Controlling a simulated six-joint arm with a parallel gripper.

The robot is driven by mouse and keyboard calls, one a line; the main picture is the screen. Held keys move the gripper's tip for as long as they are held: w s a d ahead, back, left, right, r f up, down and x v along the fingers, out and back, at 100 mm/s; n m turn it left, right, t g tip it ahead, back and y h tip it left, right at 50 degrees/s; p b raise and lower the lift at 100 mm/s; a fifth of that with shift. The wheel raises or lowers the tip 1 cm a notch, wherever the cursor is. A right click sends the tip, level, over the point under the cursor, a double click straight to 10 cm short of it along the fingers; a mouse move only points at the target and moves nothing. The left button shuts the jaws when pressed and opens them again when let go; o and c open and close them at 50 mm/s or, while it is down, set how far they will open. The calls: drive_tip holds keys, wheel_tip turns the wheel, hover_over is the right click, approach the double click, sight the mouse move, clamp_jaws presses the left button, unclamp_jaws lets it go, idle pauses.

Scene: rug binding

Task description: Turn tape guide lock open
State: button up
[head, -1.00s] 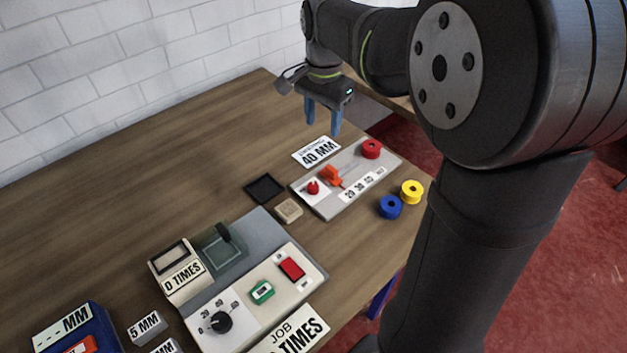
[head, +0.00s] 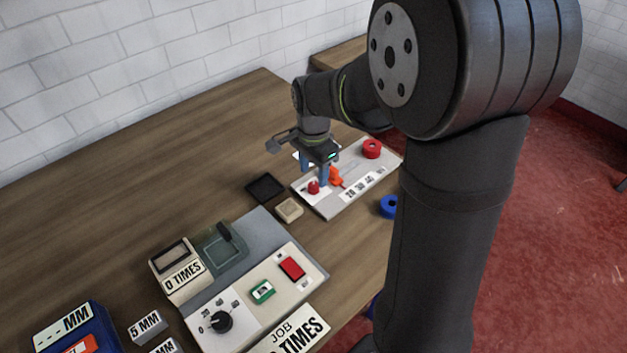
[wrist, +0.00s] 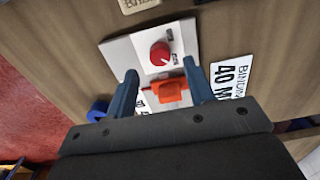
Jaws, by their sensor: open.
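The tape guide lock appears to be the small red knob (head: 314,187) on a white label at the near left end of the grey tape guide plate (head: 327,209). In the wrist view the red knob (wrist: 160,52) lies ahead of the fingertips, between two small printed labels too small to read. An orange slider (wrist: 171,92) sits beside it, nearer the fingers; it also shows in the head view (head: 336,177). My gripper (head: 314,174) is open, above the plate close to the knob, with nothing between its blue fingers (wrist: 161,80).
A 40 MM card (wrist: 234,78) lies beside the plate. A red roll (head: 372,149) is on the plate's far end, a blue roll (head: 388,207) beside it. A black tray (head: 265,188) and a beige block (head: 289,209) are left of the plate. A control machine (head: 245,285) stands nearer.

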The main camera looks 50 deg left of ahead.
sight(314, 185)
drive_tip(key=shift+f, duration=2.1)
drive_tip(key=c, duration=1)
